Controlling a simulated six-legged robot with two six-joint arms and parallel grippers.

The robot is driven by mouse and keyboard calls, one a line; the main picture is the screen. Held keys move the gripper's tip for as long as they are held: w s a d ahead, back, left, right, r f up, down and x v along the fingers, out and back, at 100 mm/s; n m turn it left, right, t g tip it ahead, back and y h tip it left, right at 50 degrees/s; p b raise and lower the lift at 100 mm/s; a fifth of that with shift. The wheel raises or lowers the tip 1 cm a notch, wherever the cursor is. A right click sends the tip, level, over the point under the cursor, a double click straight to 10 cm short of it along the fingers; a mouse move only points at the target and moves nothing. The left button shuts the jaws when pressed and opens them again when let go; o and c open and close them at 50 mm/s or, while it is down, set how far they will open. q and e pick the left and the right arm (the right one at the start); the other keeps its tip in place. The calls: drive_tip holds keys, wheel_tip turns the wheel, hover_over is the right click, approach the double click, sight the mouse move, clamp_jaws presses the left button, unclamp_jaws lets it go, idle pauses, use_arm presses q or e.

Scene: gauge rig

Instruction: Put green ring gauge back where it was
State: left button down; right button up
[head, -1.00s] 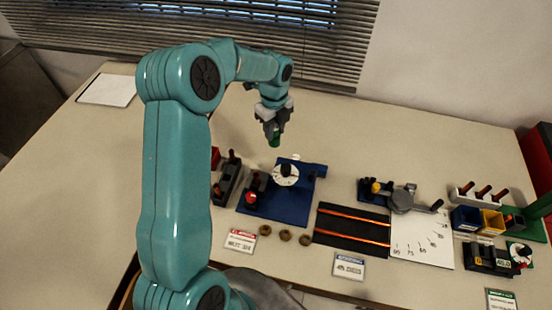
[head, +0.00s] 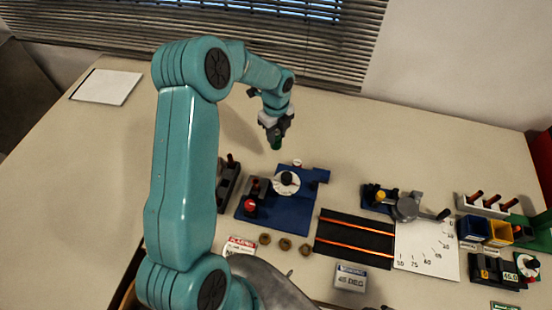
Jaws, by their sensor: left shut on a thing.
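The green ring gauge (head: 276,144) is small and dark green, and it shows at the tips of my left gripper (head: 275,134). My left gripper points down and is shut on it, above the bare bench behind the blue fixture. Part of the gauge is hidden by the fingers. The blue fixture (head: 292,209) carries a white round dial (head: 286,183) and a red knob (head: 250,205). I cannot tell which spot the gauge came from. My right gripper is not in view.
Several brown rings (head: 285,243) lie in front of the fixture. A black mat with orange strips (head: 353,240), an angle sheet (head: 428,250), blue and yellow bins (head: 474,229) and a white peg rack (head: 484,207) stand to the right.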

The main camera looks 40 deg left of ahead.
use_arm(q)
wheel_tip(320, 180, down, 14)
drive_tip(key=b, duration=0.3)
drive_tip(key=shift+s+r+b, duration=0.1)
drive_tip(key=shift+r+b, duration=0.05)
drive_tip(key=shift+b, duration=0.15)
drive_tip(key=shift+r, duration=0.1)
drive_tip(key=shift+f, duration=0.25)
drive_tip(key=c, duration=0.8)
unclamp_jaws()
drive_tip(key=shift+r, duration=0.1)
drive_tip(key=shift+c, duration=0.2)
